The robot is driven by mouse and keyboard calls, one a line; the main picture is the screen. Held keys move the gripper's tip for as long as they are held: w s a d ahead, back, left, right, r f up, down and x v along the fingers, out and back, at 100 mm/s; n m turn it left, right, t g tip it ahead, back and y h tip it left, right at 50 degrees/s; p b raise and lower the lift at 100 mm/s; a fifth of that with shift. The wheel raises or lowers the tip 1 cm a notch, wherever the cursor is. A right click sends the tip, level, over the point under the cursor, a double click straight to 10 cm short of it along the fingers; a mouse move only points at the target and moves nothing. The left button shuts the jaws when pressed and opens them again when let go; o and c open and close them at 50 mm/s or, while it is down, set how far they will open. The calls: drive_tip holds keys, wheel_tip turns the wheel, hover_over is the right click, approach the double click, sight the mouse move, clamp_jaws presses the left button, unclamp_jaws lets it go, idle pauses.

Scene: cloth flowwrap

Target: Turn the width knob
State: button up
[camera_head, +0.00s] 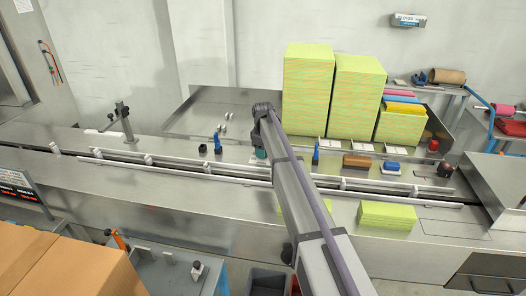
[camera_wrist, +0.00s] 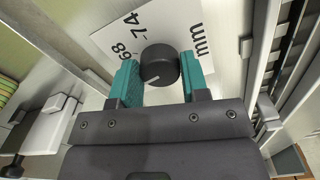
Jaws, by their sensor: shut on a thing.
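The width knob (camera_wrist: 159,64) is a dark round knob with a pale pointer line, in the upper middle of the wrist view. It sits on a white scale plate (camera_wrist: 122,32) printed with "68", "74" and "mm". My gripper (camera_wrist: 160,80) has teal fingers, one on each side of the knob, and is shut on it. The pointer line slants toward the lower left, away from the printed numbers. In the head view my arm reaches over the steel machine, and the knob is hidden behind the arm's end.
Metal guide rails (camera_head: 180,171) run along the conveyor. Tall stacks of yellow-green cloths (camera_head: 307,90) stand behind, and a smaller stack (camera_head: 387,216) lies in front. Blue clamp levers (camera_head: 217,143) stand near the rails. A cardboard box (camera_head: 60,265) is at the lower left.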

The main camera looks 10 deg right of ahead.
drive_tip(key=m, duration=1.8)
drive_tip(key=shift+m, duration=0.4)
idle(0.3)
drive_tip(key=o, duration=0.9)
wheel_tip(320, 180, up, 11)
drive_tip(key=p, duration=1)
drive_tip(key=shift+f+p, duration=0.1)
drive_tip(key=shift+p, duration=0.3)
